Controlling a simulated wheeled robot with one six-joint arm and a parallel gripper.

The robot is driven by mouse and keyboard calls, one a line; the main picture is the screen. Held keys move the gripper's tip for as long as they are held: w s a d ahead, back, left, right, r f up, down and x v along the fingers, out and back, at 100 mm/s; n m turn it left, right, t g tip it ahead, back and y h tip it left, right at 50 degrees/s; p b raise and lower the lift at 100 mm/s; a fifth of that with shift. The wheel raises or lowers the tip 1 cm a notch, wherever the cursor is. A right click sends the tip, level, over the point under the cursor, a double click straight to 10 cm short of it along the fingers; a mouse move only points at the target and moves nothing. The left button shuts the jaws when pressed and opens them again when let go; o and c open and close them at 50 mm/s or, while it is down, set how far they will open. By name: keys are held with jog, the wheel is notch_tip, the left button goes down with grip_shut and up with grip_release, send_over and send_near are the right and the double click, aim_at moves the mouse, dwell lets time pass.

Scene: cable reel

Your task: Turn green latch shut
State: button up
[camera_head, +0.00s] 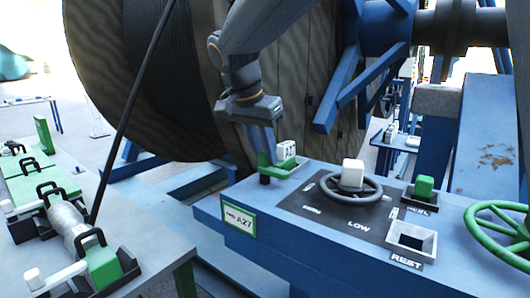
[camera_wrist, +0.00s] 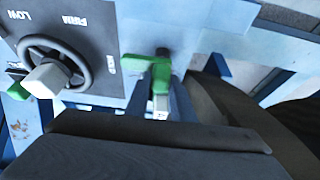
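The green latch (camera_head: 272,166) sits at the far left corner of the blue console, on a dark pivot. In the wrist view, the latch (camera_wrist: 147,66) has a short green arm pointing left and a part with a white end reaching down toward my gripper. My gripper (camera_head: 263,150) is at the latch, pointing down at it from above. In the wrist view, the fingers of my gripper (camera_wrist: 160,88) stand apart, one on either side of that part. I cannot tell whether they press on it. My gripper hides some of the latch in the head view.
The blue console (camera_head: 262,258) carries a dark handwheel (camera_head: 350,193) with a white knob, a green button (camera_head: 423,187) and a square socket (camera_head: 411,238) marked REST. A green handwheel (camera_head: 501,228) is at the right. The large cable reel (camera_head: 180,80) stands close behind.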

grip_shut()
jog(key=shift+n, duration=0.4)
jog(key=n+t+y+p, duration=0.1)
jog(key=n, duration=0.2)
jog(key=shift+r+n+y+p, duration=0.1)
jog(key=shift+n+y+p, duration=0.2)
jog(key=n+y+p, duration=0.2)
jog(key=n, duration=0.3)
jog(key=shift+p, duration=0.35)
jog(key=n+y, duration=0.1)
jog(key=n, duration=0.3)
jog(key=shift+n+g+y+b, duration=0.4)
jog(key=shift+n+y, duration=0.05)
jog(key=shift+n, duration=0.7)
jog(key=shift+n+g+y+b, duration=0.4)
jog(key=shift+n+y, duration=0.05)
jog(key=shift+n, duration=0.7)
